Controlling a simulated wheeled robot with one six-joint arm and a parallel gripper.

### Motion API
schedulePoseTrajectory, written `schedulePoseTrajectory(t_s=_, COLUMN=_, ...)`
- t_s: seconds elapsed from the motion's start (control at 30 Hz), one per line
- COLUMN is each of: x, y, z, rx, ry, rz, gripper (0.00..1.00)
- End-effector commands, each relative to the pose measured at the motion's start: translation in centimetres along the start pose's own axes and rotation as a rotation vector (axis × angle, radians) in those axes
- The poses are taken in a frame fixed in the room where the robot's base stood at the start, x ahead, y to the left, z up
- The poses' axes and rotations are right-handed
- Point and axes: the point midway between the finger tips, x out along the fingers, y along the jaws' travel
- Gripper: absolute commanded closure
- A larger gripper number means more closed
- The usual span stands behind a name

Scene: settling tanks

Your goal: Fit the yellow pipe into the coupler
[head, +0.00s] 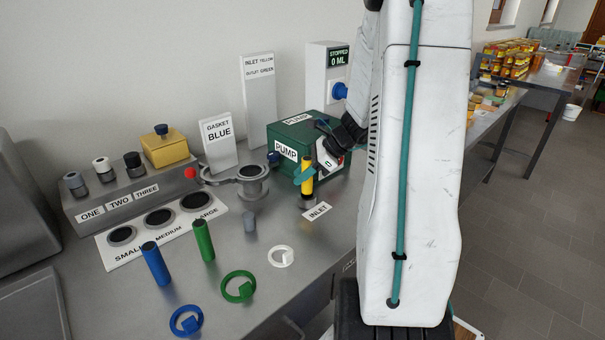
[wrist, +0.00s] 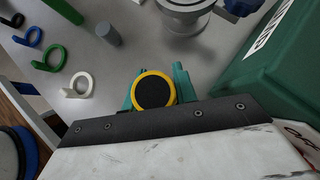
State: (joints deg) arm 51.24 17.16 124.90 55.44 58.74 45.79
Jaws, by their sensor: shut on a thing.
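The yellow pipe (head: 307,181) stands upright near the pump, with its black-centred top facing the camera in the wrist view (wrist: 154,91). My gripper (head: 306,172) is shut on the pipe, with its teal fingers on either side, also seen in the wrist view (wrist: 153,88).
The green pump box (head: 318,127) stands close behind the pipe. A grey flanged fitting (head: 252,183) is to the left. Blue (head: 156,263) and green (head: 204,240) pipes stand further left. Blue, green and white (head: 281,257) rings lie at the front.

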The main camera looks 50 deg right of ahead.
Motion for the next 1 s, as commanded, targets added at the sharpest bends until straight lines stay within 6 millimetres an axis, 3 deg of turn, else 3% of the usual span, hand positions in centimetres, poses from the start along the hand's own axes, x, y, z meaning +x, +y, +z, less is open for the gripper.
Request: schedulePoseTrajectory(t_s=1.0, x=1.5, y=0.0, z=-1.5, rx=0.001, ry=0.000, rz=0.000, gripper=0.97)
